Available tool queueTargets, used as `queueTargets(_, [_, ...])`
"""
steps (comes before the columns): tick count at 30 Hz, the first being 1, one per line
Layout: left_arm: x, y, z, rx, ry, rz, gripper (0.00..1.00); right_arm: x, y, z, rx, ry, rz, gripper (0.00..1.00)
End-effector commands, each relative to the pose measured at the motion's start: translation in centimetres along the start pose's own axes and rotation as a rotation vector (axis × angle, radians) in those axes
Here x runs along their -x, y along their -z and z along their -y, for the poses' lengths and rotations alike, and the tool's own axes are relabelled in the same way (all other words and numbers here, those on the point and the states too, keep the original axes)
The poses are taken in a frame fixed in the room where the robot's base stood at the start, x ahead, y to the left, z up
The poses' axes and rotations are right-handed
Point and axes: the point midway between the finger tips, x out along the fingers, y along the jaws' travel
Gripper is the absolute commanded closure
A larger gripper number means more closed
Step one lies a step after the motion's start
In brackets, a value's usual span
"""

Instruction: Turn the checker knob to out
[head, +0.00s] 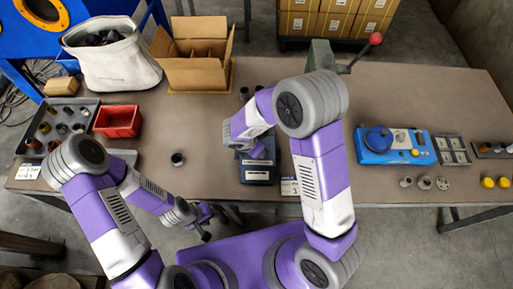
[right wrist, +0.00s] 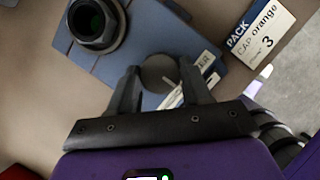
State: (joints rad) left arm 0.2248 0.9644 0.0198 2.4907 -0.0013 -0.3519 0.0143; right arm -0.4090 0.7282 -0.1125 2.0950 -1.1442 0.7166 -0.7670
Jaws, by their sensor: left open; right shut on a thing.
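The checker is a dark blue box (head: 258,172) near the table's front edge; it also shows in the right wrist view (right wrist: 158,28). Its round grey knob (right wrist: 160,73) sits between my right gripper's (right wrist: 160,82) fingers, which are shut on it. A pale pointer or mark shows beside the knob, but I cannot read its setting. A dark round socket (right wrist: 95,22) stands on the box at upper left. In the head view my right arm covers part of the checker and the knob. My left gripper (head: 205,222) is open and empty before the table's front edge.
A card reading "CAP orange 3" (right wrist: 264,30) lies right of the checker. A red bin (head: 118,121) and a parts tray (head: 58,127) are at left. A blue machine (head: 397,148) stands at right.

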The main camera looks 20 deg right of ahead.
Motion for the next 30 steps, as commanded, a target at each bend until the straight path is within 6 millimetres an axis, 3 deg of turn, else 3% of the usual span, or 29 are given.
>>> queueTargets(2, [0.0, 0.0, 0.0, 0.000, 0.000, 0.000, 0.57, 0.0, 0.1, 0.0, 0.004, 0.000, -0.001, 0.82])
queueTargets(3, [0.0, 0.0, 0.0, 0.000, 0.000, 0.000, 0.57, 0.0, 0.1, 0.0, 0.004, 0.000, -0.001, 0.49])
queueTargets(7, [0.0, 0.0, 0.0, 0.000, 0.000, 0.000, 0.57, 0.0, 0.1, 0.0, 0.003, 0.000, -0.001, 0.29])
queueTargets(17, [0.1, 0.0, 0.0, 0.000, 0.000, 0.000, 0.57, 0.2, 0.0, 0.0, 0.001, 0.000, 0.000, 0.27])
queueTargets(30, [1.6, -0.1, -0.6, 0.000, 0.000, 0.000, 0.57, 6.7, 0.0, -0.1, 0.002, -0.002, 0.001, 0.27])
